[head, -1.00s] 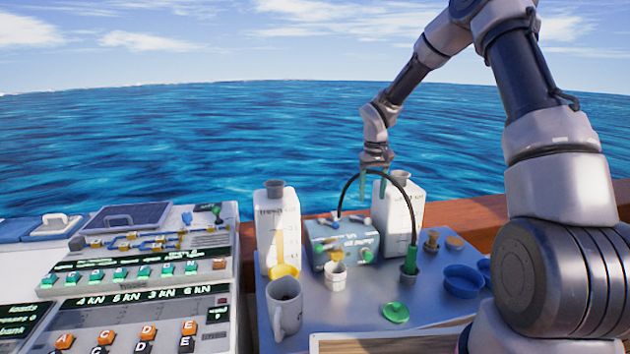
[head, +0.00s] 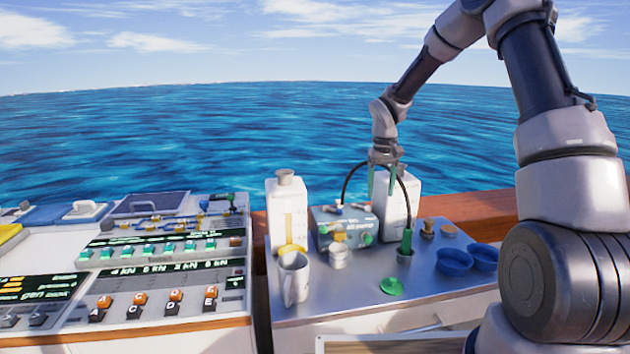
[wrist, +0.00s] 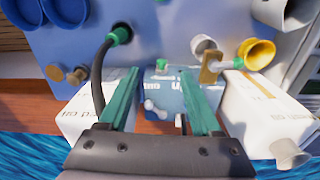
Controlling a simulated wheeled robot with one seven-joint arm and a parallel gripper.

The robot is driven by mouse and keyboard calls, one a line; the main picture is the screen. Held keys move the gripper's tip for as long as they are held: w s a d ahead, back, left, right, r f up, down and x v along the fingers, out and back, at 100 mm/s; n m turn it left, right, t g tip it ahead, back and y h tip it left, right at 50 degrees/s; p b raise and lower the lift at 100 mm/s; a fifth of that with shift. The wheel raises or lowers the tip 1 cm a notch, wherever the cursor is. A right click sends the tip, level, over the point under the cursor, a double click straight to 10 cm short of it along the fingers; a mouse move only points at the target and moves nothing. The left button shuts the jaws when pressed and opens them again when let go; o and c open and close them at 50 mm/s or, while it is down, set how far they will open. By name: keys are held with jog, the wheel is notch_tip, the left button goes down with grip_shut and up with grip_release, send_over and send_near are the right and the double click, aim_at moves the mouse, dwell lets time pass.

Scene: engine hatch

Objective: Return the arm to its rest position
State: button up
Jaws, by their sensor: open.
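My gripper (head: 382,182) hangs at the end of my raised arm, above the back of the metal worktop (head: 440,275). Its two green fingers point down and stand apart with nothing between them; they also show spread in the wrist view (wrist: 160,95). Below and between them in the wrist view is a blue-grey box (wrist: 165,100) with a green knob and small white fittings. A black hose (head: 350,180) with a green end arches behind the gripper and down to a cup-like socket at the right.
White jugs (head: 287,212) stand on both sides of the box. A mug (head: 293,278), a small white cup (head: 338,256), a green lid (head: 391,286) and blue bowls (head: 455,262) are on the worktop. A switch panel (head: 160,260) fills the left. Open air lies above the gripper.

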jog(key=s+d+r+m+t, duration=0.1)
jog(key=s+r, duration=0.2)
jog(key=r, duration=0.3)
jog(key=s+d+r+t, duration=0.1)
jog(key=s+r, duration=0.2)
jog(key=r, duration=0.2)
jog(key=s+d+r+m+t, duration=0.1)
jog(key=s+r, duration=0.4)
jog(key=s, duration=0.3)
jog(key=s+d+r+m+t+y, duration=0.1)
jog(key=s+r+m+t, duration=0.1)
jog(key=s+r, duration=0.3)
jog(key=s+d+r+m+t+y, duration=0.1)
jog(key=s+r, duration=0.3)
jog(key=s, duration=0.8)
jog(key=shift+s+r+m+t, duration=0.3)
jog(key=shift+s+r+t, duration=0.1)
jog(key=shift+t, duration=0.1)
jog(key=shift+w+d, duration=0.1)
